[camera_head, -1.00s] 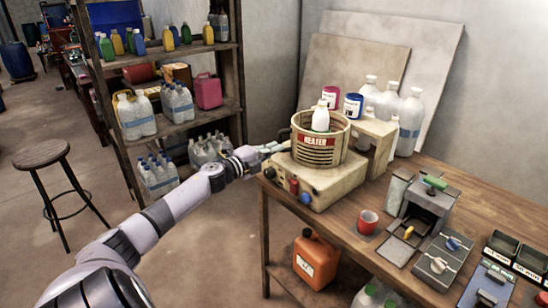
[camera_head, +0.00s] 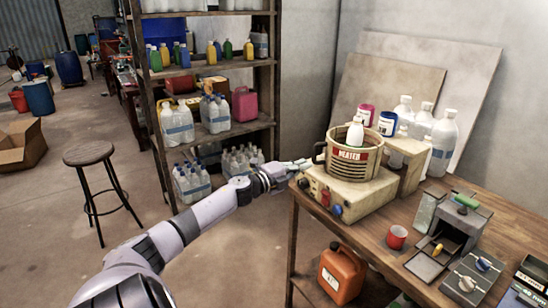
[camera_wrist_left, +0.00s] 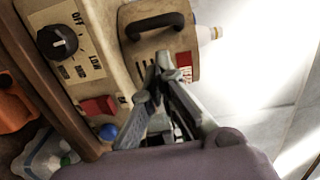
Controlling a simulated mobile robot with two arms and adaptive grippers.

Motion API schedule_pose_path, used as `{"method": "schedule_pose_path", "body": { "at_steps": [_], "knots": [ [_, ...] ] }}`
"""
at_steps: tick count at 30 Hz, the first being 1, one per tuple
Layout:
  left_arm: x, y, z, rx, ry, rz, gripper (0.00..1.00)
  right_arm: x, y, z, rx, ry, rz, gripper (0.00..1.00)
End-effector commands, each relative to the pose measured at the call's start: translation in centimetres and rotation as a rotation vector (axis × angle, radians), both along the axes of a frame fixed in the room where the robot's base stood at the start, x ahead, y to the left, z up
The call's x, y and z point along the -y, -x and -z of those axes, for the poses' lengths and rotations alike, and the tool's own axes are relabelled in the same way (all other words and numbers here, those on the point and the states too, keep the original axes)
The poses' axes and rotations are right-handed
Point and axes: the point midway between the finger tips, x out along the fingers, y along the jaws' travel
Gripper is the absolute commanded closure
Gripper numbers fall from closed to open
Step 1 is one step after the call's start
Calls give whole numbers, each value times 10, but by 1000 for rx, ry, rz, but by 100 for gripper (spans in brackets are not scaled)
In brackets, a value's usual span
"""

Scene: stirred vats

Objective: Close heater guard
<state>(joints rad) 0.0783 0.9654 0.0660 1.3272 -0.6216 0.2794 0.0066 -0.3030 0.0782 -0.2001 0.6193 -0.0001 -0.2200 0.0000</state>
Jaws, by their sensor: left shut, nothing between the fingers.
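The heater (camera_head: 345,193) is a beige box on the wooden table with a round slatted guard (camera_head: 368,163) on top, labelled HEATER. A white-capped bottle (camera_head: 355,133) stands inside the guard. The guard's dark handle (camera_head: 319,152) is on its left side and shows clearly in the left wrist view (camera_wrist_left: 155,22). My left gripper (camera_head: 305,164) is shut and empty, just left of the guard and near the handle. In the left wrist view its fingertips (camera_wrist_left: 163,60) are below the handle, apart from it. My right gripper is not in view.
The heater front carries a dial (camera_wrist_left: 58,42), a red switch (camera_wrist_left: 98,105) and a blue knob (camera_wrist_left: 107,132). A red cup (camera_head: 397,237) and a grey device (camera_head: 455,225) stand right of the heater. A shelf (camera_head: 205,140) is behind my arm. An orange canister (camera_head: 342,272) is under the table.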

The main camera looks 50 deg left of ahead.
Motion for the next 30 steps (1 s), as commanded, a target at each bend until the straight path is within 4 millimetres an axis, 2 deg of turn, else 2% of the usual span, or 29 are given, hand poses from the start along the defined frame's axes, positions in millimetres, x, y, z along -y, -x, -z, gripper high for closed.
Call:
{"method": "schedule_pose_path", "body": {
  "at_steps": [3, 5, 13, 18, 24, 30],
  "knots": [
    [-4, 13, 2, -3, -3, 0, 100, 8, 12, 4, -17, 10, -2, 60],
    [-5, 20, 2, -3, -3, 1, 100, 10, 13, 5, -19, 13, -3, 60],
    [-15, 55, 2, -3, -2, 1, 100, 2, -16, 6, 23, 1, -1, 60],
    [-21, 74, 1, -2, 0, 1, 100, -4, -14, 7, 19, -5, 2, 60],
    [-25, 86, -1, 0, -2, 1, 100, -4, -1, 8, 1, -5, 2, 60],
    [-25, 88, -1, 1, -2, 1, 100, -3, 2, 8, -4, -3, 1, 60]
  ]
}}
